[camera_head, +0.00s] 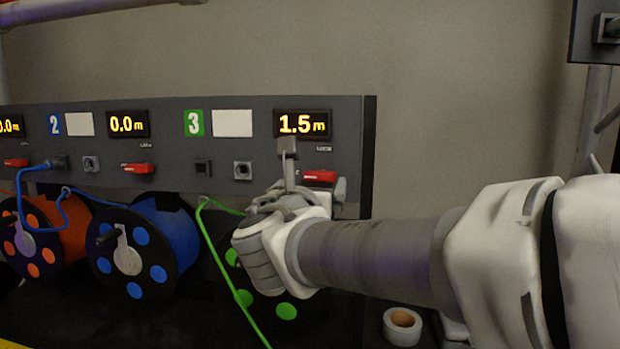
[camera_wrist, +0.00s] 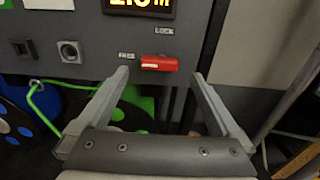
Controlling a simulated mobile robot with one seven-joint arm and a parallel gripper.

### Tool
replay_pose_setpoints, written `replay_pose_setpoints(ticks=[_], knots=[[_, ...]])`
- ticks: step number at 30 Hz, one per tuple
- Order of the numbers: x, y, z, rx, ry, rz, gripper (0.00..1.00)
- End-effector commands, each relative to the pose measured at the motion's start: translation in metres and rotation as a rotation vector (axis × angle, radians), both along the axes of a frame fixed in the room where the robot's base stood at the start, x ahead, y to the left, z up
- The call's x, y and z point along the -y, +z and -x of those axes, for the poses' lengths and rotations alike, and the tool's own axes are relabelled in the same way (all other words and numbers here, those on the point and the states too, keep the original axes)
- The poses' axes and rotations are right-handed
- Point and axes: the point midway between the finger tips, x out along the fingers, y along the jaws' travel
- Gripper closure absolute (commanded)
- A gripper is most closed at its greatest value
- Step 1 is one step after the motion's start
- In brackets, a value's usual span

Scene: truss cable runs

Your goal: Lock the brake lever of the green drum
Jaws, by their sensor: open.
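The green drum's red brake lever (camera_head: 320,176) sits under the 1.5 m display in section 3. In the wrist view the lever (camera_wrist: 159,63) lies horizontal, with its left end beside the FREE label (camera_wrist: 127,56). The LOCK label (camera_wrist: 164,31) is above its right part. My gripper (camera_wrist: 161,76) is open and empty, one finger on each side of the lever in that view, with no visible contact. In the head view my gripper (camera_head: 290,155) is in front of the panel by the lever. The green drum (camera_head: 286,311) is mostly hidden behind my arm.
The grey panel (camera_head: 225,165) also holds sockets and two other red levers. A green cable (camera_head: 222,262) hangs from section 3. Blue (camera_head: 172,243) and orange (camera_head: 66,242) drums stand left. A tape roll (camera_head: 402,325) lies below my arm. A metal post (camera_head: 594,115) stands right.

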Motion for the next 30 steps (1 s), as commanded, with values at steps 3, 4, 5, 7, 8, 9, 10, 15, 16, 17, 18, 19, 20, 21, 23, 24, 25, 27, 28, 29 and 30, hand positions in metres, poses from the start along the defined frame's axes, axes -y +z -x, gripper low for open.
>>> replay_pose_setpoints(ticks=[3, 4, 5, 7, 8, 9, 10, 15, 16, 17, 18, 19, 20, 21, 23, 24, 25, 27, 28, 29, 30], knots=[[0.005, -0.001, -0.025, -0.001, -0.002, 0.002, 0.00], [0.005, -0.001, -0.030, 0.000, -0.001, 0.002, 0.00], [0.007, 0.000, -0.034, 0.001, -0.001, 0.002, 0.00], [0.008, 0.000, -0.043, 0.000, -0.001, 0.001, 0.00], [0.009, 0.000, -0.046, 0.000, -0.001, 0.001, 0.00], [0.010, 0.000, -0.050, 0.000, -0.001, 0.001, 0.00], [0.010, 0.000, -0.052, 0.000, -0.001, 0.001, 0.00], [0.011, 0.000, -0.058, 0.001, 0.001, 0.000, 0.00], [0.011, 0.000, -0.059, 0.001, 0.000, 0.000, 0.00], [0.011, 0.000, -0.059, 0.001, 0.000, 0.000, 0.00], [0.011, 0.000, -0.059, 0.000, 0.000, 0.000, 0.00], [0.011, 0.000, -0.059, 0.000, 0.000, 0.000, 0.00], [0.011, 0.000, -0.059, 0.000, 0.000, 0.000, 0.00], [0.011, 0.000, -0.059, 0.000, 0.000, 0.000, 0.00], [0.011, 0.000, -0.058, 0.000, 0.000, 0.000, 0.05], [0.011, 0.000, -0.058, 0.000, 0.000, 0.000, 0.13], [0.011, 0.000, -0.058, 0.000, 0.000, 0.000, 0.18], [0.011, 0.000, -0.058, 0.000, 0.000, 0.000, 0.31], [0.011, 0.000, -0.058, 0.000, 0.000, 0.000, 0.36], [0.011, 0.000, -0.058, 0.000, 0.000, 0.000, 0.41], [0.011, 0.000, -0.058, 0.000, 0.000, 0.000, 0.49]])
